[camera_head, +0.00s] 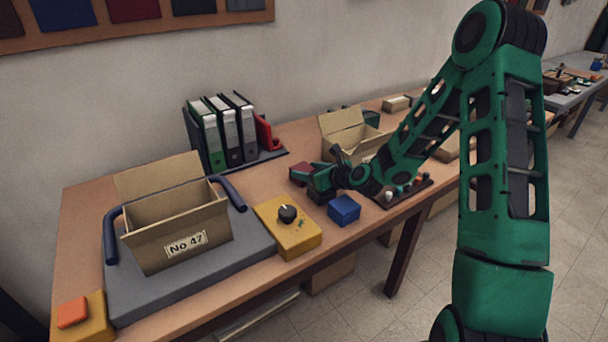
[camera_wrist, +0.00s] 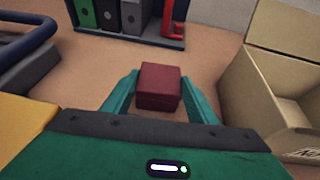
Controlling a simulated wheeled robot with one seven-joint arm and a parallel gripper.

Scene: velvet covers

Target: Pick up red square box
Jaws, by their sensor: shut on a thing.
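The red square box (camera_head: 300,169) is at my gripper's tip on the wooden table, behind the blue box. In the wrist view the dark red box (camera_wrist: 159,84) is between the two green fingers, with its top and near face showing. My gripper (camera_head: 308,178) is shut on it, and the fingers (camera_wrist: 159,92) flank its left and right sides. I cannot tell whether the box touches the table or is slightly raised.
A blue box (camera_head: 344,209) and a yellow control box with a black knob (camera_head: 289,226) are in front. An open cardboard box (camera_head: 345,140) is close on the right. Binders (camera_head: 225,130) stand behind. A carton (camera_head: 176,236) sits on a grey platform at left.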

